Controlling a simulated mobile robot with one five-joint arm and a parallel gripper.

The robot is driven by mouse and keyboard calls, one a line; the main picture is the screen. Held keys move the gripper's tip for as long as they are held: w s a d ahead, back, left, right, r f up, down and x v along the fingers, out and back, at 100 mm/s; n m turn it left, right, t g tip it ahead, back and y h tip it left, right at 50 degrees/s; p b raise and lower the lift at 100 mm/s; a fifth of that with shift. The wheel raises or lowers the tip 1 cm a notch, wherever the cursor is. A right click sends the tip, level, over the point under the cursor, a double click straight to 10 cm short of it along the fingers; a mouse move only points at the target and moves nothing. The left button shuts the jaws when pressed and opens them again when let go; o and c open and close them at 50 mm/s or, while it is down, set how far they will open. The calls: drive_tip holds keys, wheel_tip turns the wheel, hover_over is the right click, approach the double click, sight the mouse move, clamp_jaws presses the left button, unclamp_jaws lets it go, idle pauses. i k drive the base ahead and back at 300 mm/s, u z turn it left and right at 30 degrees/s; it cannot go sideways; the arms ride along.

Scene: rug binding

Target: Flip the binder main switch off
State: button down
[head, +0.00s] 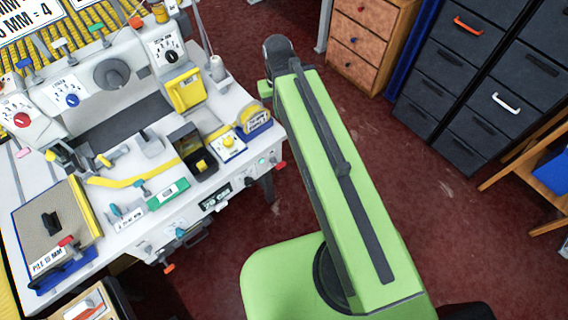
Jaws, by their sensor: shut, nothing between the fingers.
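The binder machine (110,70) stands on a white table at the left in the head view. I cannot tell which of its controls is the main switch. Its front edge carries a dark display (215,197), a small green button (262,161) and a red knob (280,166). An orange-tipped lever (168,268) hangs below that edge. Dials with a red knob (22,119), a blue knob (72,99) and a black knob (171,56) sit on its upright parts. My green arm reaches up the middle, right of the table. Its fingers are not visible.
A board marked for pile height (60,215) lies on the table's left end. A wooden drawer unit (368,40) and dark drawer cabinets (470,75) stand at the back right. The dark red floor (440,190) is clear between them and my arm.

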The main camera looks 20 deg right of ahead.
sight(279, 166)
drive_tip(key=z, duration=0.15)
drive_tip(key=k, duration=0.6)
drive_tip(key=u, duration=2)
drive_tip(key=i, duration=0.6)
